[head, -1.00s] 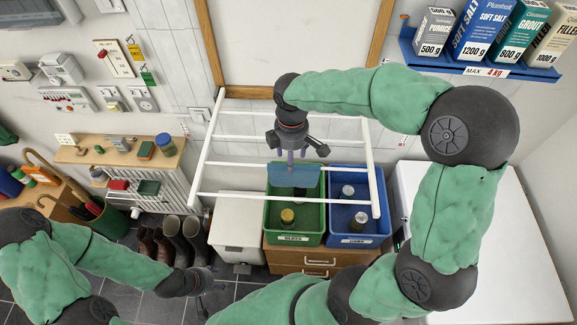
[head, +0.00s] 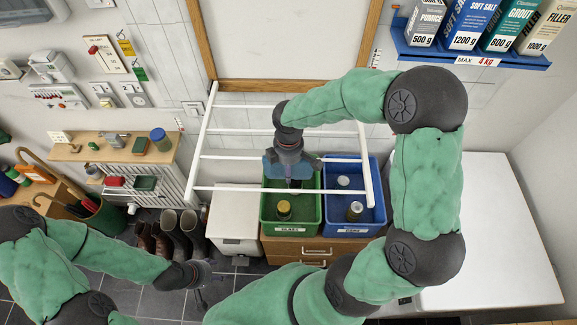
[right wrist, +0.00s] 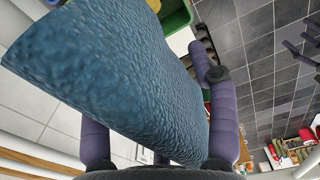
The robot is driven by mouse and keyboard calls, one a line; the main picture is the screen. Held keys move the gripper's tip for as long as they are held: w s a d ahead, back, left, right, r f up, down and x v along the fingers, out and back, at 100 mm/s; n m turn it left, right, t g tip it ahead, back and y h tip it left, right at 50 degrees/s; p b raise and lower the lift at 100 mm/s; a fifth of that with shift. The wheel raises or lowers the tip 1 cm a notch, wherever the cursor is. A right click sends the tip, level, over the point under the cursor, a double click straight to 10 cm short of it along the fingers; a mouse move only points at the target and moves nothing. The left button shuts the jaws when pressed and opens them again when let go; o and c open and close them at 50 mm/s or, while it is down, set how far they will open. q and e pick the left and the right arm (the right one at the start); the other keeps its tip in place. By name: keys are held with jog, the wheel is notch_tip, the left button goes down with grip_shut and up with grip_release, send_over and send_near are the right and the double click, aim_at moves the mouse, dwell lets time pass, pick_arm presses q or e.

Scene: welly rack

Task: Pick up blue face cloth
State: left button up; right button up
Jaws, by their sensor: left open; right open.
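The blue face cloth (right wrist: 115,75) hangs over a rail of the white drying rack (head: 202,150). In the right wrist view it is large and close, running down between the two purple fingers. My right gripper (head: 291,176) is directly above the cloth in the head view and hides most of it. Its fingers are spread, one on each side of the cloth; I cannot tell whether they touch it. My left gripper (head: 204,292) is open and empty, low at the lower left, in front of the boots.
A green crate (head: 290,230) and a blue crate (head: 347,230) with jars stand below the rack on a wooden drawer unit. A white bin (head: 236,215) stands left of them. Boots (head: 178,235) stand further left. A white worktop (head: 495,230) is at right.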

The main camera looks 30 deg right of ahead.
grip_shut()
